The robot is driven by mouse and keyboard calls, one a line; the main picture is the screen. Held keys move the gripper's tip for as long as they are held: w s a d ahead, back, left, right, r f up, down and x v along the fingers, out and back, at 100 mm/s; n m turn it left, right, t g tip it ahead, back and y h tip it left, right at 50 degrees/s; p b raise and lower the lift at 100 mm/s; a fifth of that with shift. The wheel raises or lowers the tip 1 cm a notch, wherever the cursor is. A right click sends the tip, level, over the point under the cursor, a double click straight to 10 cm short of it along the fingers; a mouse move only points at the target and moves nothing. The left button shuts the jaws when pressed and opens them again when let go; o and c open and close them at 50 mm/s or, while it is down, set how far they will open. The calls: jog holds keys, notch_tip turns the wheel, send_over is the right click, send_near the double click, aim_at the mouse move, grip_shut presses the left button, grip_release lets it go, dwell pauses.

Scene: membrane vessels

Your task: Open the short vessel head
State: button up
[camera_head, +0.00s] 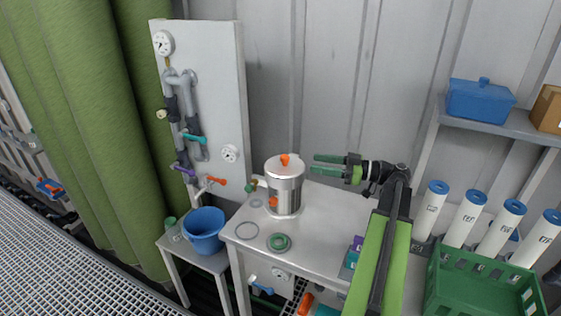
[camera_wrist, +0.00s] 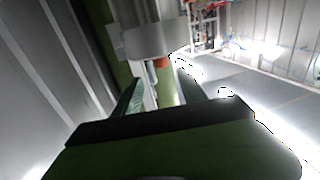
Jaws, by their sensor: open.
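The short vessel is a silver cylinder (camera_head: 287,194) standing upright at the back left of the table. Its round metal head (camera_head: 284,170) sits on top with an orange knob (camera_head: 286,159). A second orange part (camera_head: 273,202) is low on its front. My gripper (camera_head: 316,164) is open and empty, just right of the vessel at about the head's height, its fingers pointing left and not clearly touching it. In the wrist view, the fingers (camera_wrist: 160,92) stand apart below a pale grey round body (camera_wrist: 150,38) with an orange bit under it; I cannot tell which part this is.
A green ring (camera_head: 279,242) and a thin ring (camera_head: 247,230) lie on the table (camera_head: 320,226) before the vessel. A blue bucket (camera_head: 203,230) and a valve panel (camera_head: 205,100) are left. White tubes (camera_head: 464,218) and a green crate (camera_head: 480,285) are right.

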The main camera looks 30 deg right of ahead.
aim_at(284, 159)
jog(key=x, duration=1.2)
jog(key=shift+s, duration=0.1)
grip_shut()
dwell(0.9)
